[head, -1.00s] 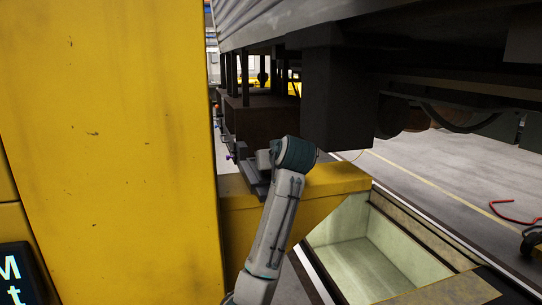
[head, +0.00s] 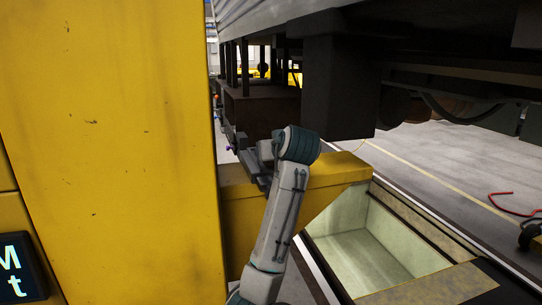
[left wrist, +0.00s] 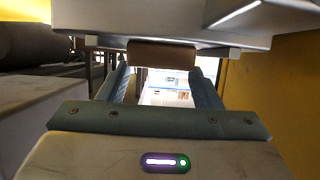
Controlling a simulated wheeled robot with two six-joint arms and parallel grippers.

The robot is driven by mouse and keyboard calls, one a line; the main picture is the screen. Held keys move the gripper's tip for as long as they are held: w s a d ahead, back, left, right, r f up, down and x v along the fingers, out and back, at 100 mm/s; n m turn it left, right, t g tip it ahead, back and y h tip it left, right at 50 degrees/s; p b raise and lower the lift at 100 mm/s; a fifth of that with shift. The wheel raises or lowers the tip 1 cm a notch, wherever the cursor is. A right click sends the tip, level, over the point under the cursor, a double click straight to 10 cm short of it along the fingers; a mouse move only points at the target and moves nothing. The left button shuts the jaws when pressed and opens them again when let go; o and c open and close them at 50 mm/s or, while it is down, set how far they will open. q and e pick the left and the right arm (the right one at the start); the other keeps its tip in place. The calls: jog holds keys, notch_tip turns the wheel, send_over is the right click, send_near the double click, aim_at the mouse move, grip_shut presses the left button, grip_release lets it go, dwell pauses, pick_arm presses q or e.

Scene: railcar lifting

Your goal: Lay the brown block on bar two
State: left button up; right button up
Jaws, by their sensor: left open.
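The brown block (left wrist: 162,54) shows in the left wrist view near the top centre, between and just beyond my left fingertips. It lies along the lower edge of a grey metal part there; I cannot tell whether they touch. My left gripper (left wrist: 160,72) is open, with a teal finger on each side of a clear gap. In the head view my grey arm rises to a teal joint in front of the yellow bracket (head: 334,180); its fingers and the brown block are hidden there. My right gripper is not in view.
A tall yellow column (head: 110,130) fills the left of the head view. The dark underside of the railcar (head: 340,85) hangs above at right. An open pale pit (head: 365,255) lies below the bracket.

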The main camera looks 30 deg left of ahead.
pick_arm(q)
jog(key=b+v, duration=0.3)
jog(key=v, duration=0.7)
jog(key=shift+d, duration=0.1)
